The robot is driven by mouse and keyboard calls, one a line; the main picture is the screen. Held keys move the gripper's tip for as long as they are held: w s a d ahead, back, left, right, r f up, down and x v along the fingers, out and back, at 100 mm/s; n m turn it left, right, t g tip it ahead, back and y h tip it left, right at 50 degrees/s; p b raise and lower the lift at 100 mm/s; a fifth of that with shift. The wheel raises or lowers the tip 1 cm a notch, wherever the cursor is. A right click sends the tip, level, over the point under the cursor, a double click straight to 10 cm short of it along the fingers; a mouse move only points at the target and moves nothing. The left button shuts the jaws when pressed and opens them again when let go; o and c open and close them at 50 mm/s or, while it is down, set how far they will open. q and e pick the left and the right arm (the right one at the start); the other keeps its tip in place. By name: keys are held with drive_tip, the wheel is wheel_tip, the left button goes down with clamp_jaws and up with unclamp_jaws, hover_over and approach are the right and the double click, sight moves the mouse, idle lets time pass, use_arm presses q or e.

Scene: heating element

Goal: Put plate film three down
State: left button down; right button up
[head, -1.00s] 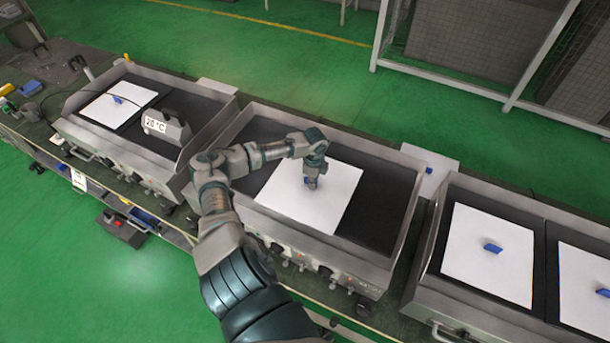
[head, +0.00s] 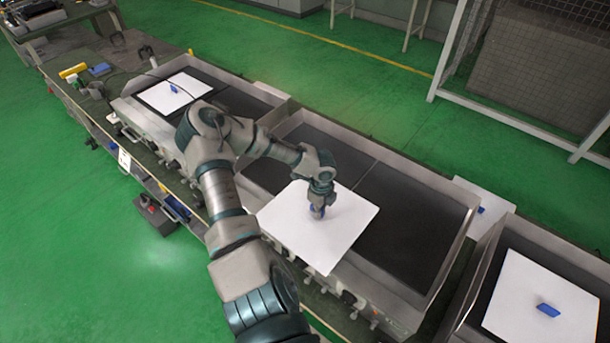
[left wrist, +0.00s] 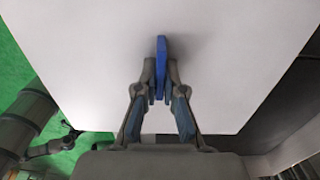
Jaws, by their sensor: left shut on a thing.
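A white plate film (head: 338,232) with a small blue handle is held by my left gripper (head: 317,211). In the left wrist view the gripper (left wrist: 160,95) is shut on the blue handle (left wrist: 161,60), with the white sheet (left wrist: 230,50) spread beyond it. In the head view the sheet is over the front edge of the middle heating plate (head: 415,215) and covers part of it. Whether the sheet touches the plate cannot be told. My right gripper is not in view.
A white film (head: 520,290) with a blue handle lies on the right heating unit. Another film (head: 185,88) lies on the left unit. A further white sheet (head: 470,190) is between the middle and right units. Metal rims surround the plates.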

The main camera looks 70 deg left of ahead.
use_arm(q)
drive_tip(key=shift+s, duration=0.25)
drive_tip(key=shift+w+a+f, duration=0.1)
drive_tip(key=shift+w+a, duration=0.05)
drive_tip(key=shift+a, duration=0.25)
drive_tip(key=w+a+b, duration=0.1)
drive_tip(key=w+a, duration=0.1)
drive_tip(key=a, duration=0.2)
drive_tip(key=w+a+f+b, duration=0.1)
drive_tip(key=w+a, duration=0.1)
drive_tip(key=a, duration=0.2)
drive_tip(key=w+a+b, duration=0.1)
drive_tip(key=w+a, duration=0.1)
drive_tip(key=a, duration=0.3)
drive_tip(key=shift+w+f, duration=0.3)
drive_tip(key=shift+w, duration=0.05)
drive_tip(key=shift+a, duration=0.2)
wheel_tip(320, 180, down, 3)
drive_tip(key=shift+d+r+b, duration=0.1)
drive_tip(key=shift+b, duration=0.35)
drive_tip(key=shift+f, duration=0.2)
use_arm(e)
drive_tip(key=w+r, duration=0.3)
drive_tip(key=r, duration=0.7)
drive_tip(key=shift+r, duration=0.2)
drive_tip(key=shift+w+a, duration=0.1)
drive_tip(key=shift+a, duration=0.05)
